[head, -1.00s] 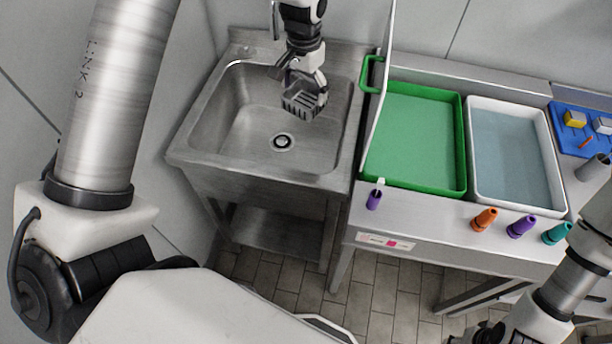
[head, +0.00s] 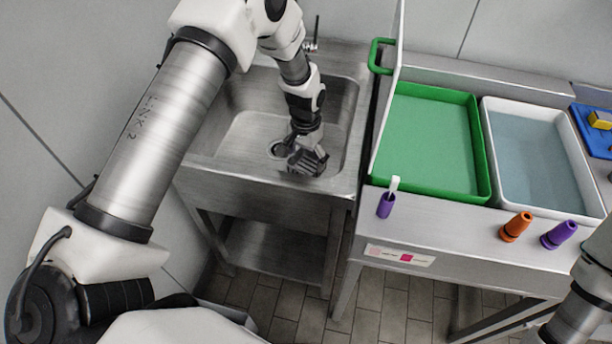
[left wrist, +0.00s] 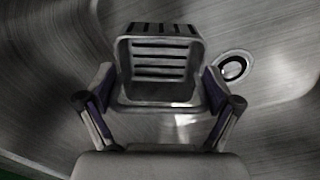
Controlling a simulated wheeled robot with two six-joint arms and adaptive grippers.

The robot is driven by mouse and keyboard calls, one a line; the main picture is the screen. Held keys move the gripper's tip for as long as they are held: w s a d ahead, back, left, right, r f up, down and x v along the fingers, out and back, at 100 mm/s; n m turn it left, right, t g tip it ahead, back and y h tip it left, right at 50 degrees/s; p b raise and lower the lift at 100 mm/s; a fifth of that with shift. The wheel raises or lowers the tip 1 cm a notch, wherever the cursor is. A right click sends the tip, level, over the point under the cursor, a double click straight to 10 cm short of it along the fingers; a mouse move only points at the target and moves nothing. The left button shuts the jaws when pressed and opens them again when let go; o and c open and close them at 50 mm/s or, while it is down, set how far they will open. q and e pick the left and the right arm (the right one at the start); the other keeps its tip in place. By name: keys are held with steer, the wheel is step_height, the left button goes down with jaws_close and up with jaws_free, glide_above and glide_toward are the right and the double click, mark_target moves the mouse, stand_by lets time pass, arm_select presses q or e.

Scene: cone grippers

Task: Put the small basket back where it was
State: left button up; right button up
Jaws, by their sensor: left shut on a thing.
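The small basket (head: 309,165) is dark grey with slotted sides. My left gripper (head: 303,147) is shut on it, over the front part of the steel sink (head: 350,100). In the left wrist view the basket (left wrist: 158,50) sits between the two fingers of the gripper (left wrist: 158,92), its slots showing and its opening towards the camera. The basket looks tilted in the head view. I cannot tell whether it touches the sink. My right gripper is not in view; only part of my right arm shows at lower right.
The sink drain (left wrist: 233,67) lies beside the basket. A thin upright panel (head: 388,95) stands right of the sink. Beyond it are a green tray (head: 430,191) and a white tray (head: 492,165). Purple and orange cones (head: 515,227) stand along the bench front.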

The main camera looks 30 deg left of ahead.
mark_target(306, 170)
arm_select(q)
step_height(306, 170, down, 6)
steer(key=shift+r+p, duration=0.15)
steer(key=shift+p, duration=0.25)
steer(key=shift+f, duration=0.3)
steer(key=o, duration=0.9)
steer(key=shift+r, duration=0.1)
steer(key=shift+w+r, duration=0.1)
steer(key=shift+r, duration=0.15)
step_height(306, 170, up, 12)
steer(key=shift+f+b, duration=0.15)
steer(key=shift+b, duration=0.9)
